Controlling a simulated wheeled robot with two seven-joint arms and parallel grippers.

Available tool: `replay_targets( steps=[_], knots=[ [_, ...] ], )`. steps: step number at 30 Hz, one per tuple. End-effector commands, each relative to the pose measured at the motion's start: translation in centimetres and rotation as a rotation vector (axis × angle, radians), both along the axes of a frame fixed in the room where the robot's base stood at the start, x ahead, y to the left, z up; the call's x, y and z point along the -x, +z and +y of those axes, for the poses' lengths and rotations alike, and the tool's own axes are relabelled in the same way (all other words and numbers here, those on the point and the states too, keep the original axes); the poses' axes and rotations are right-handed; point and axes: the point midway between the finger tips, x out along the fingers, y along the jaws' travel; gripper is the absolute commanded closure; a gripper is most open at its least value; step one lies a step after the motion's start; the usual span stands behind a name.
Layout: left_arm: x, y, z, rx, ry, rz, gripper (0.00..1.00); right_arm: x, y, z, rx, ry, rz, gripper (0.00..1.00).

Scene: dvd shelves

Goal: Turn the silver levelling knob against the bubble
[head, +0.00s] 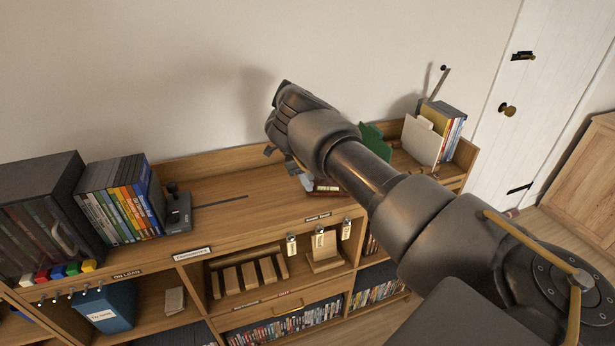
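My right arm reaches in from the right across the shelf top (235,190). Its gripper (283,160) points down and away just above the shelf top, mostly hidden behind my own wrist. I cannot tell whether its fingers are open or shut. A small reddish-brown object with pale parts (325,188) sits on the shelf top just right of the gripper, partly covered by my arm. It is too small to make out a bubble. I cannot pick out the silver levelling knob; it may be hidden by the gripper or arm. My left gripper is not in view.
A dark sliding bookend (178,212) stands by a slot, beside a row of DVDs (122,200) and a dark case (45,205). Right of my arm are a green divider (375,140), a white card (421,142) and more cases (447,120). Tags hang along the front.

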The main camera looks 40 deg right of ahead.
Motion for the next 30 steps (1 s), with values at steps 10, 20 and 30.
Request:
replay_targets(
  steps=[10,20,30],
  knots=[
    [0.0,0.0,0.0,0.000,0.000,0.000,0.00,0.0,0.0,0.0,0.000,0.000,0.000,0.88],
    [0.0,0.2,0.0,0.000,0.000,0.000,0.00,0.0,0.1,0.1,0.000,0.016,0.000,1.00],
    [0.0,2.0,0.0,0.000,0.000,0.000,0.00,0.2,0.3,0.2,0.003,0.188,0.004,1.00]
  ],
)
